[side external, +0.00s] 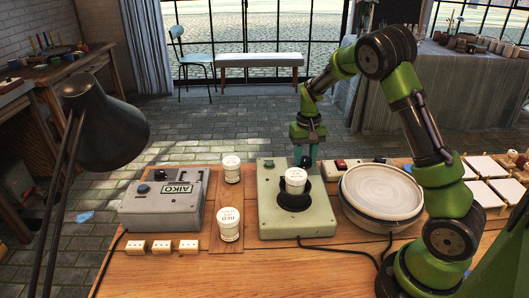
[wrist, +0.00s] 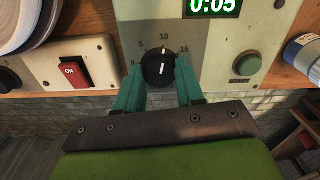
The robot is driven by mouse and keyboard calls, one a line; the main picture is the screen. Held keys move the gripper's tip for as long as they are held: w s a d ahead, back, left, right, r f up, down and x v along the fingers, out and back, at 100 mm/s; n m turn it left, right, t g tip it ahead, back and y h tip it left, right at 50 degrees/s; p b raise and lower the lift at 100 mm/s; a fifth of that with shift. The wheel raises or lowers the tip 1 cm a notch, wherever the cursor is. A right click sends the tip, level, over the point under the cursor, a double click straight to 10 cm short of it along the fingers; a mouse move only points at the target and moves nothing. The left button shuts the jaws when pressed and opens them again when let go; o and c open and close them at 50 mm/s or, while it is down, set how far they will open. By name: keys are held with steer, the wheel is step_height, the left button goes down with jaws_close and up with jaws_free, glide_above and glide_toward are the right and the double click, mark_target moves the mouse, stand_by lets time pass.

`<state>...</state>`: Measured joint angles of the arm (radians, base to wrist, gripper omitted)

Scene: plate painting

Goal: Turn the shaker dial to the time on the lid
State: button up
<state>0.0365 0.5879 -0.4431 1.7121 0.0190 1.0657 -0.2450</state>
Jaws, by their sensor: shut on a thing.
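The shaker (side external: 267,215) is a pale green box on the table with a white jar (side external: 294,181) in its round black holder. The writing on the jar's lid is too small to read. In the wrist view the black dial (wrist: 158,67) has a white pointer line aimed up, close to the 10 mark. The scale shows 5, 10 and 15, and the display (wrist: 212,5) reads 0:05. My gripper's teal fingers (wrist: 159,88) are shut on the dial, one on each side. In the side view my gripper (side external: 306,158) is at the shaker's far edge.
A green START button (wrist: 248,65) is right of the dial. A box with a red ON switch (wrist: 73,70) is to the left.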

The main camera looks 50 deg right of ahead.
mark_target(305, 158)
steer(key=m, duration=0.4)
steer(key=shift+m, duration=0.3)
steer(key=shift+r+m, duration=0.1)
steer(key=shift+m, duration=1.8)
steer(key=o, duration=1)
steer(key=shift+o, duration=0.2)
step_height(305, 158, up, 17)
